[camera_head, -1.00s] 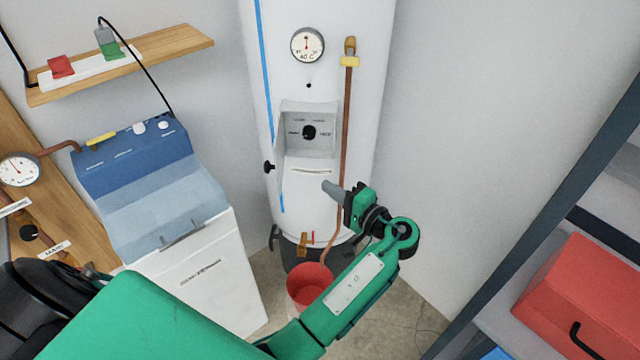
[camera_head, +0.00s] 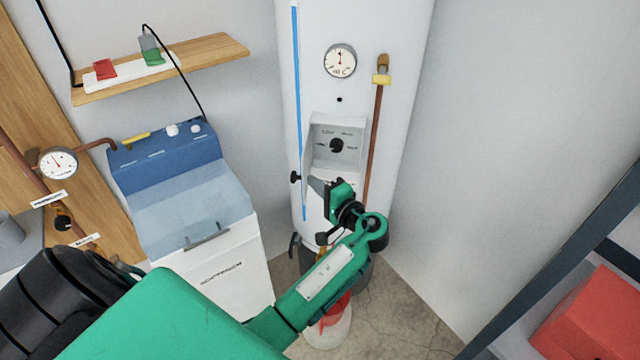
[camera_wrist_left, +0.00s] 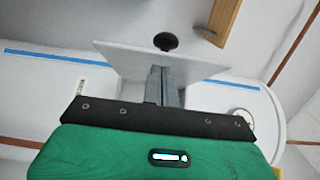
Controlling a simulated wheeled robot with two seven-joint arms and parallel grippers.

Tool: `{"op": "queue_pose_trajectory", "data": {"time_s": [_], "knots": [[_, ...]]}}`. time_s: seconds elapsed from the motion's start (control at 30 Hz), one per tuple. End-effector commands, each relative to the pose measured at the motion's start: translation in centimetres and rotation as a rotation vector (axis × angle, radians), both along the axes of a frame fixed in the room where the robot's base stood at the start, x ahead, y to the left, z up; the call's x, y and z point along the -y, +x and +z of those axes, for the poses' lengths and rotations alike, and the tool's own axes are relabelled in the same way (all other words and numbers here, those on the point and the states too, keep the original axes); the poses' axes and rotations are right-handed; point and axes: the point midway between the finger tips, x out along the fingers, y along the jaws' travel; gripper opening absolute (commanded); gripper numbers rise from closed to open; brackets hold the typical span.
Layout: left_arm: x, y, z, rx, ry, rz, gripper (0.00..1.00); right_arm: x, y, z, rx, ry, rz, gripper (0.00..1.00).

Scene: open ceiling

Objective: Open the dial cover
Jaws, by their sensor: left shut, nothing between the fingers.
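The white water heater (camera_head: 375,150) has a recess with a black dial (camera_head: 336,145). The dial cover (camera_head: 306,160) stands swung out at the recess's left side, seen nearly edge-on, with a black knob (camera_head: 295,177) on its outer side. In the wrist view the cover is a pale plate (camera_wrist_left: 120,58) with the knob (camera_wrist_left: 166,41) beyond it. My left gripper (camera_head: 317,185) is shut and empty, at the cover's inner side below the dial. Its fingers (camera_wrist_left: 164,82) reach the plate's near edge in the wrist view; contact is unclear. My right gripper is not in view.
A copper pipe (camera_head: 373,145) runs down right of the recess, and a gauge (camera_head: 340,60) sits above. A blue-topped white machine (camera_head: 165,165) stands left. A bucket (camera_head: 330,330) is on the floor, partly behind my arm. A rack with a red box (camera_head: 590,320) stands right.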

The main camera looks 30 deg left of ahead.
Motion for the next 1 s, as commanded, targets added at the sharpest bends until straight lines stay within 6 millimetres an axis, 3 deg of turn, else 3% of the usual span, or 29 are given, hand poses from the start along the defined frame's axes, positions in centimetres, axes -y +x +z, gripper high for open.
{"op": "queue_pose_trajectory", "data": {"time_s": [0.27,0.7,1.0], "knots": [[-0.6,-0.5,0.0,-0.002,0.001,-0.04,0.0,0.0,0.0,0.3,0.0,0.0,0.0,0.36],[-4.6,-2.8,-0.1,-0.001,0.001,-0.339,0.0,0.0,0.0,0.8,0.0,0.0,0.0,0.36],[-6.1,-3.3,0.0,0.001,0.0,-0.353,0.0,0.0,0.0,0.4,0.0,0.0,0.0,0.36]]}}
